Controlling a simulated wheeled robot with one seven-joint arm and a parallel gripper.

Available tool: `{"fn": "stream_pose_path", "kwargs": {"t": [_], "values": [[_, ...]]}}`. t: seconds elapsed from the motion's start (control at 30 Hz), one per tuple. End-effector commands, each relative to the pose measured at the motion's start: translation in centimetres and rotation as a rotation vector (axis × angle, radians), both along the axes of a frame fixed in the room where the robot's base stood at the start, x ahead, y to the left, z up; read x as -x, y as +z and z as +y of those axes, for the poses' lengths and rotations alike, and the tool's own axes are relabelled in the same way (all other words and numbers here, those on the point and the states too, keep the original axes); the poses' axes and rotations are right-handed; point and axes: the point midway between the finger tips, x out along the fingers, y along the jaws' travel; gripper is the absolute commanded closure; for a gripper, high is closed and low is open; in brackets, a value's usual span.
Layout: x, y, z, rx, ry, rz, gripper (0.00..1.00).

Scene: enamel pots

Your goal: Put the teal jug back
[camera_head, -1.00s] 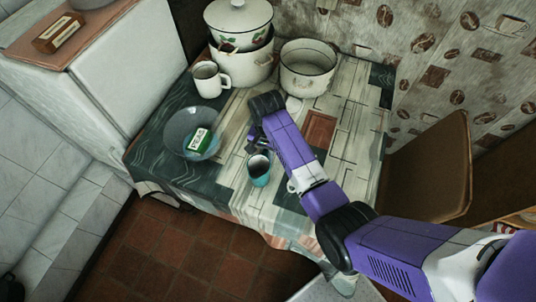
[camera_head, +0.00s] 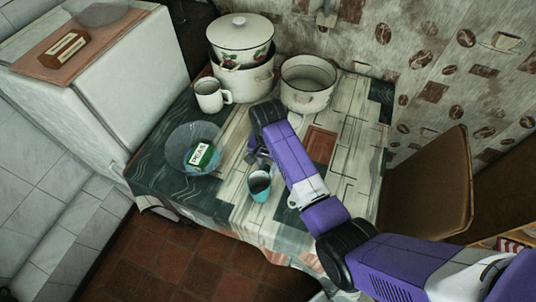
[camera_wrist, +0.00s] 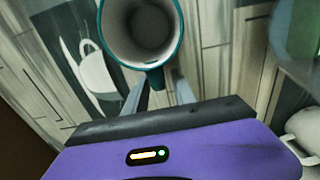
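The teal jug (camera_head: 259,187) stands upright on the table, near the front edge of the cloth. In the wrist view its teal rim, pale empty inside and handle show at the top; the jug (camera_wrist: 150,28) is cut off by the upper edge. My gripper (camera_head: 256,157) is just behind the jug, on the wall side. In the wrist view my gripper (camera_wrist: 158,90) has its two fingers apart, with the jug's handle showing between them. I cannot tell whether either finger touches the handle.
A glass bowl (camera_head: 183,162) with a green peas box (camera_head: 201,156) stands left of the jug. Behind are a white mug (camera_head: 210,96), stacked enamel pots (camera_head: 241,75) and an open pot (camera_head: 307,97). A chair (camera_head: 430,190) stands at right.

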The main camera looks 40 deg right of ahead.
Motion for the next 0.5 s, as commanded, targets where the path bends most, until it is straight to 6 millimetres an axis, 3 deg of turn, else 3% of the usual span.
{"fn": "stream_pose_path", "kwargs": {"t": [0.3,0.5], "values": [[-0.1,6.5,0.0,0.001,0.000,-0.003,0.68],[-0.1,8.9,0.1,0.001,0.000,-0.003,0.68]]}}
